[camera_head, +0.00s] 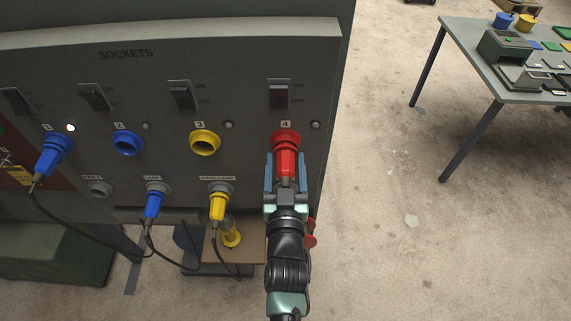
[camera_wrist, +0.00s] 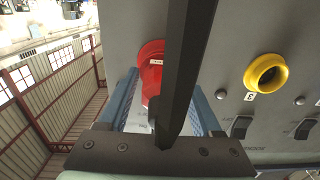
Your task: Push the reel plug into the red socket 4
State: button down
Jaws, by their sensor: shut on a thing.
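The red plug (camera_head: 286,162) is between the blue fingers of my gripper (camera_head: 286,172), which is shut on it. The plug points up at the panel and its front end meets the red socket 4 (camera_head: 285,137). I cannot tell how deep it sits. In the wrist view the red plug and socket run together as one red shape (camera_wrist: 152,70), partly hidden by a dark bar, between my gripper's fingers (camera_wrist: 163,105). The switch (camera_head: 279,95) above socket 4 is on the same panel.
The grey sockets panel (camera_head: 230,60) also has an empty yellow socket 3 (camera_head: 205,142), an empty blue socket (camera_head: 128,143) and a blue plug (camera_head: 54,155) in the leftmost one. Blue (camera_head: 153,203) and yellow (camera_head: 218,205) cabled plugs sit lower.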

jog(key=shift+w, duration=0.15)
grip_release()
jog(key=shift+s, duration=0.3)
jog(key=s+b, duration=0.3)
jog(key=s, duration=0.9)
jog(key=shift+s, duration=0.2)
